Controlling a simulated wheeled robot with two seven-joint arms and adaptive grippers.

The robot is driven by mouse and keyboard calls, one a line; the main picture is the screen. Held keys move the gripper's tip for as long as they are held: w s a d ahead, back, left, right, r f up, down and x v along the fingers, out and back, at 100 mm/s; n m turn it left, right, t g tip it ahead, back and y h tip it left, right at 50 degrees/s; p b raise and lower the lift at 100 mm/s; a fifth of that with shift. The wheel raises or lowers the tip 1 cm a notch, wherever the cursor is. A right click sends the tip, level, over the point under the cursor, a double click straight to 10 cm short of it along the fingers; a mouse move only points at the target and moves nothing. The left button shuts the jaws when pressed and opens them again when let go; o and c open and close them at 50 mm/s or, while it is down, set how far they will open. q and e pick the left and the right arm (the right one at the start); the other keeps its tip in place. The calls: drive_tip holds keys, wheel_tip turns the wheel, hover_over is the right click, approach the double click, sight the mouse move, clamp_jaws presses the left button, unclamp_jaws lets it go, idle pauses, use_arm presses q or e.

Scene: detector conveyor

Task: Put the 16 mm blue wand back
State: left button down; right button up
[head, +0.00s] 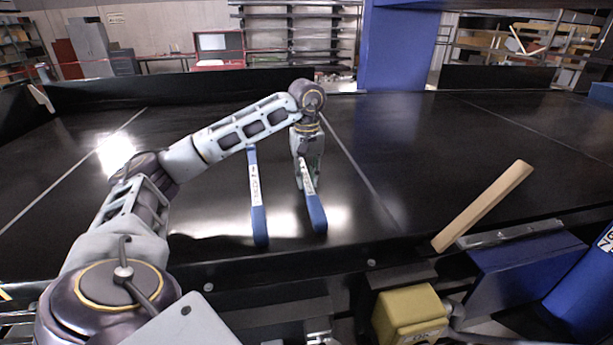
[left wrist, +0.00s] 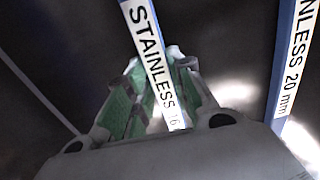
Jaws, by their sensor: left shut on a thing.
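The 16 mm blue wand (head: 316,210), with a white label, is in my left gripper (head: 306,172) over the black conveyor belt (head: 410,150). In the left wrist view the label of the wand (left wrist: 152,60) reads "STAINLESS 16", and it passes between the green-padded fingers of the gripper (left wrist: 155,98). I cannot tell whether the wand touches the belt. A second blue wand (head: 259,215) lies on the belt to its left in the head view. In the left wrist view this other wand (left wrist: 290,65) reads "20 mm". My right gripper is not in view.
A wooden stick (head: 485,205) rests tilted at the belt's front edge on the right. A yellow block (head: 408,312) and a blue panel (head: 530,270) sit below that edge. A blue post (head: 390,45) stands behind the belt. The belt right of the wands is largely clear.

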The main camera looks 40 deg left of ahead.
sight(307, 179)
use_arm(q)
drive_tip(key=c, duration=1.3)
unclamp_jaws()
drive_tip(key=shift+f, duration=0.1)
drive_tip(key=shift+o, duration=0.2)
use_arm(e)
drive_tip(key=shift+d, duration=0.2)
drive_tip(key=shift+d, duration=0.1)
use_arm(q)
drive_tip(key=shift+r, duration=1.8)
drive_tip(key=shift+r+p, duration=0.8)
drive_tip(key=shift+r, duration=1.1)
drive_tip(key=shift+r+p, duration=1.3)
drive_tip(key=shift+r, duration=1.15)
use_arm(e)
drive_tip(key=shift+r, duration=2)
